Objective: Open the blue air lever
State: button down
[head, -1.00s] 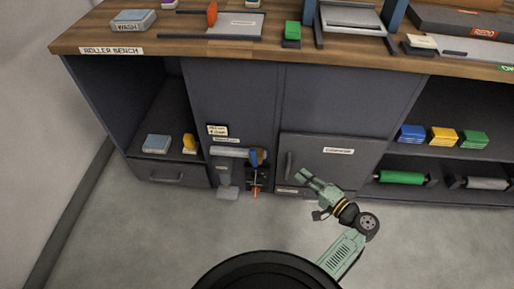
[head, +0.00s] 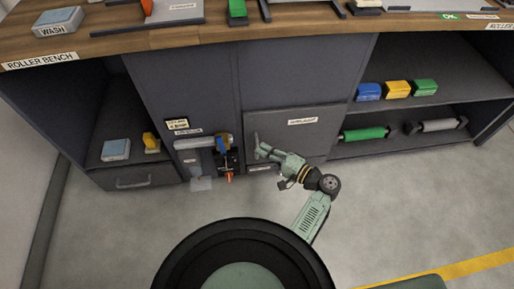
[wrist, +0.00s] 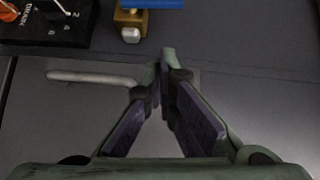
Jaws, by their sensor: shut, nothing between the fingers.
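The blue air lever (head: 221,144) is on the front of the bench cabinet, at the right end of a grey cylinder (head: 193,143). In the wrist view a blue bar (wrist: 152,3) shows at the top edge, cut off by the frame, above a brass fitting (wrist: 130,19). My gripper (head: 262,151) is to the right of the lever in the head view, in front of the cabinet door. In the wrist view my gripper (wrist: 162,62) has its fingertips together and empty, below and right of the brass fitting, apart from the blue bar.
A door handle (wrist: 92,78) lies close left of my fingertips in the wrist view. A black block with an orange knob (wrist: 8,12) is at its top left. An orange-red piece (head: 229,177) hangs below the lever. Shelves with rollers (head: 365,134) stand right; the floor is clear.

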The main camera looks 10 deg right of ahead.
aim_at(221, 144)
jog(key=w+a+p, duration=0.2)
jog(key=w+a, duration=0.3)
jog(key=a, duration=0.4)
jog(key=shift+w+a+f, duration=0.35)
jog(key=shift+f, duration=0.1)
